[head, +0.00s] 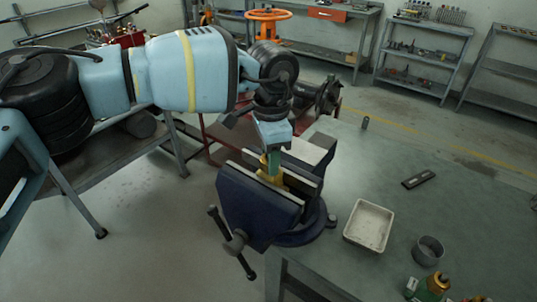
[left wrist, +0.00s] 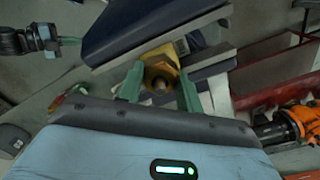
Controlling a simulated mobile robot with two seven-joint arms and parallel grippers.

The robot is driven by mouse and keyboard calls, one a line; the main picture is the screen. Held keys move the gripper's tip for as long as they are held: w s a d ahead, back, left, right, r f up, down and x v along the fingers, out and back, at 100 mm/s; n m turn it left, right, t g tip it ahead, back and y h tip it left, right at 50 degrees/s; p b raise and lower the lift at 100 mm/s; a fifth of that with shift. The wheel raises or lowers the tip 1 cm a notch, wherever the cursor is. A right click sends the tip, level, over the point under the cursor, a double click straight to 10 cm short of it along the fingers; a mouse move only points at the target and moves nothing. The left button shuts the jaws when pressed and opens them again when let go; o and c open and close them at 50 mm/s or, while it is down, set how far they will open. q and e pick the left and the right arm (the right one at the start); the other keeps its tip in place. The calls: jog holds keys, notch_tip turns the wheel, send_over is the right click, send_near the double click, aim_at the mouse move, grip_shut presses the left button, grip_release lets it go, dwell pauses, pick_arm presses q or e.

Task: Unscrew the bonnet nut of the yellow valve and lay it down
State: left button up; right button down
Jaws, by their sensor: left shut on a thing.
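The yellow valve (head: 266,178) is held between the jaws of the dark blue vise (head: 250,204) at the table's corner. It also shows in the left wrist view (left wrist: 177,47). Its brass-coloured bonnet nut (left wrist: 157,72) has a stem end at its middle. My left gripper (head: 273,163) comes down from above the vise. In the left wrist view its green fingers (left wrist: 160,89) stand on both sides of the nut, shut on it. The gripper hides most of the nut in the head view. My right gripper (left wrist: 60,42) seems to show small at the left wrist view's edge; its opening is unclear.
A white tray (head: 347,234) stands on the grey table (head: 460,215) right of the vise. A flat dark object (head: 418,179) lies farther back. The table between these is clear.

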pick_arm(q)
jog(key=shift+s+d+f, duration=0.2)
jog(key=shift+s+f, duration=0.1)
jog(key=shift+f, duration=0.05)
pick_arm(e)
jog(key=shift+f, duration=0.1)
pick_arm(q)
jog(key=shift+w+a+n, duration=0.1)
jog(key=shift+n, duration=0.7)
pick_arm(e)
jog(key=shift+w+d, duration=0.1)
jog(key=shift+w, duration=0.05)
pick_arm(q)
jog(key=shift+r, duration=0.1)
jog(key=shift+w+r, duration=0.1)
jog(key=shift+r, duration=1.2)
jog(key=shift+r, duration=0.2)
pick_arm(e)
jog(key=shift+s, duration=0.25)
